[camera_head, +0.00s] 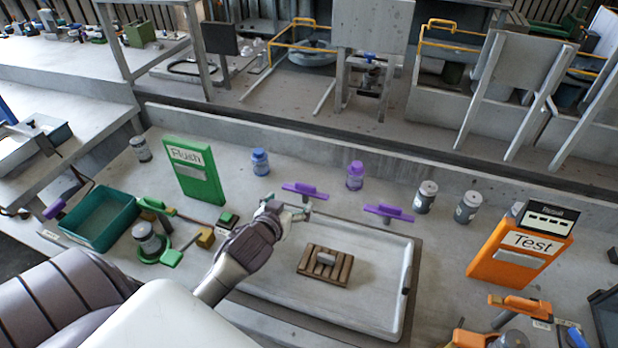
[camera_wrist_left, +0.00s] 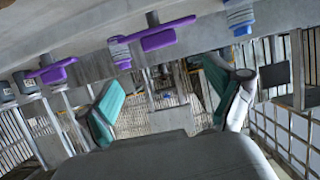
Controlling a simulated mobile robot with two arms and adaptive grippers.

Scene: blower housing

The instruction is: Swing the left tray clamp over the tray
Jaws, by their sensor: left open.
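The left tray clamp (camera_head: 305,190) is a purple bar handle on a post at the tray's back edge. It also shows in the wrist view (camera_wrist_left: 160,37), above the fingers. A matching right clamp (camera_head: 388,212) stands to its right. The pale tray (camera_head: 378,268) holds a slatted brown block (camera_head: 325,266) with a small grey piece on top. My left gripper (camera_head: 293,211) is open and empty, just in front of the left clamp. Its teal-padded fingers (camera_wrist_left: 165,98) are spread apart. I cannot tell the exact gap to the clamp. My right gripper is not in view.
A blue bottle (camera_head: 260,162) and a purple bottle (camera_head: 355,176) stand behind the clamps. A green Flush panel (camera_head: 194,172) and teal bin (camera_head: 101,220) are to the left. Two grey jars (camera_head: 426,197) and an orange Test panel (camera_head: 521,250) are to the right.

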